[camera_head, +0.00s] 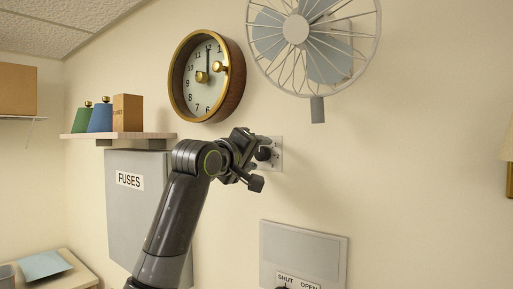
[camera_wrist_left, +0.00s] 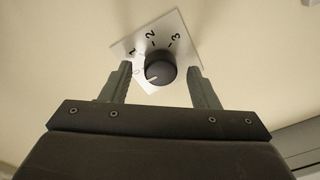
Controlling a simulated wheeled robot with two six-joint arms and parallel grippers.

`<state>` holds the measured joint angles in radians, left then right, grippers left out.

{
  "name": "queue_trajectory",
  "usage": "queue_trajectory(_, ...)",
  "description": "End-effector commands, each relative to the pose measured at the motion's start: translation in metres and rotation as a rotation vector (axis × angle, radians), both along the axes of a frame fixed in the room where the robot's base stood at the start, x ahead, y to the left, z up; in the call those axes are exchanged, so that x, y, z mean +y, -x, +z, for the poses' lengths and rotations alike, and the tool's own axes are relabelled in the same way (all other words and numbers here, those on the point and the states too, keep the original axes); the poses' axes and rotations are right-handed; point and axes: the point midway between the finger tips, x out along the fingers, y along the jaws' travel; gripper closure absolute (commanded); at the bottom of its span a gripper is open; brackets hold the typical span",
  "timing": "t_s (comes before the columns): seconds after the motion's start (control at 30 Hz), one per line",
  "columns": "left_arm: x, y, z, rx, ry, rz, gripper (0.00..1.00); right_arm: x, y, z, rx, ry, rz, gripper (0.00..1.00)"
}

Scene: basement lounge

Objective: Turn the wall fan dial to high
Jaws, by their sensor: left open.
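The wall fan dial is a round black knob (camera_wrist_left: 160,66) on a white plate (camera_wrist_left: 176,32) marked 1, 2 and 3, with a fainter mark at the left. A small pale mark shows at the knob's lower edge, in the picture's lower left. In the head view the plate (camera_head: 277,153) is on the wall below the fan (camera_head: 296,30). My left gripper (camera_wrist_left: 159,72) is open, with one finger on each side of the knob. I cannot tell whether the fingers touch it. In the head view the left gripper (camera_head: 262,163) partly covers the plate. My right gripper is not in view.
A round clock (camera_head: 205,88) hangs above my left arm. A panel labelled SHUT and OPEN (camera_head: 318,252) is below the dial. The wall right of the plate is bare.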

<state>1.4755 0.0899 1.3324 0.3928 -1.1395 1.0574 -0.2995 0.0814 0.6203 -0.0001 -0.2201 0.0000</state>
Motion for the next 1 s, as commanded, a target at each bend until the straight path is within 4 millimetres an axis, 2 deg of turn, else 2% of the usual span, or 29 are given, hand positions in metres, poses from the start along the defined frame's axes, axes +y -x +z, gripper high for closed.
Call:
queue_trajectory(0.33, -0.0015, -0.0026, -0.0007, 0.001, 0.000, 0.001, 0.46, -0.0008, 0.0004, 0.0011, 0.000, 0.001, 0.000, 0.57)
queue_trajectory(0.67, -0.0012, -0.0024, -0.0006, 0.001, 0.000, 0.001, 0.89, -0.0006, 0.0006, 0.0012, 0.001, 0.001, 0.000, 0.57)
queue_trajectory(1.0, -0.0012, -0.0025, -0.0012, -0.031, -0.044, 0.001, 0.89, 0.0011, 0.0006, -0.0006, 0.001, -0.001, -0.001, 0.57)
